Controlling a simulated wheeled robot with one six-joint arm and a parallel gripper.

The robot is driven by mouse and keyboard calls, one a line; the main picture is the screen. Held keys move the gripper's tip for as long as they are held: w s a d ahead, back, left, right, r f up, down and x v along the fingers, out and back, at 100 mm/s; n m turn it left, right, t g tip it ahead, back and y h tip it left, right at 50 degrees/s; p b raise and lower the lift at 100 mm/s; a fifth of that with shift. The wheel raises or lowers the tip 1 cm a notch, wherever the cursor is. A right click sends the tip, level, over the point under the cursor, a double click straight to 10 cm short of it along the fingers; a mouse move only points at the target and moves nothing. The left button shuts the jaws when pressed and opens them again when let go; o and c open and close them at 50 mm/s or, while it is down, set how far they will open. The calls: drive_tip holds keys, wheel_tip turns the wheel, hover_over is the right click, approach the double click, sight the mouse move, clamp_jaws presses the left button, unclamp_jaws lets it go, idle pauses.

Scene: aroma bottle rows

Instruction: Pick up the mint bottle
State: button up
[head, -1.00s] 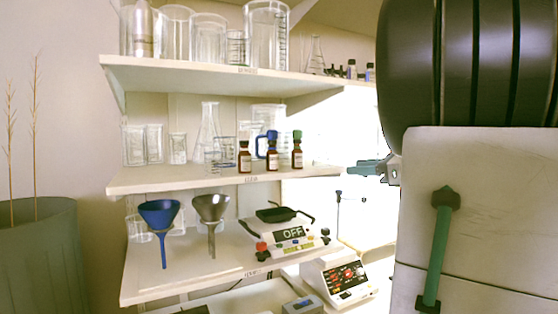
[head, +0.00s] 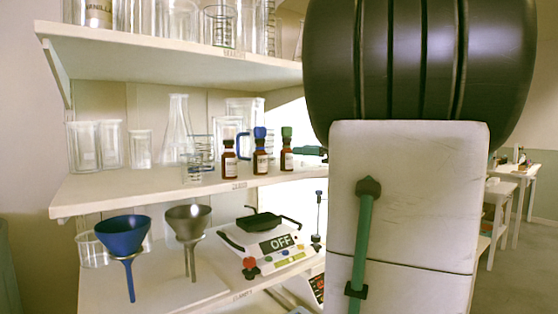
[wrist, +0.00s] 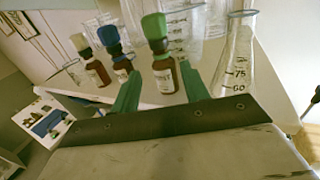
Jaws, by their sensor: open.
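Three brown bottles stand upright in a row on the middle shelf; their labels are too small to read. One has a green cap (head: 287,160), one a blue cap (head: 260,161), and one a cap that looks dark in the head view (head: 229,163) and pale in the wrist view. In the wrist view the green-capped bottle (wrist: 164,78) shows between my open fingers, beyond or near their tips. The blue-capped bottle (wrist: 121,68) is left of it, partly behind the left finger. My gripper (wrist: 158,82) is empty. Most of my gripper is hidden in the head view.
Glass beakers and a conical flask (wrist: 236,62) stand near the bottles on the shelf (head: 140,195). An upper shelf (head: 170,50) holds more glassware. Below are a blue funnel (head: 122,236), a metal funnel (head: 188,220) and a scale (head: 265,245).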

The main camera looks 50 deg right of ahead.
sight(290, 146)
drive_tip(key=w, duration=0.4)
drive_tip(key=w+r, duration=0.1)
drive_tip(key=w, duration=0.1)
drive_tip(key=shift+w+a, duration=0.25)
drive_tip(key=shift+a, duration=0.05)
drive_tip(key=shift+f, duration=0.1)
clamp_jaws()
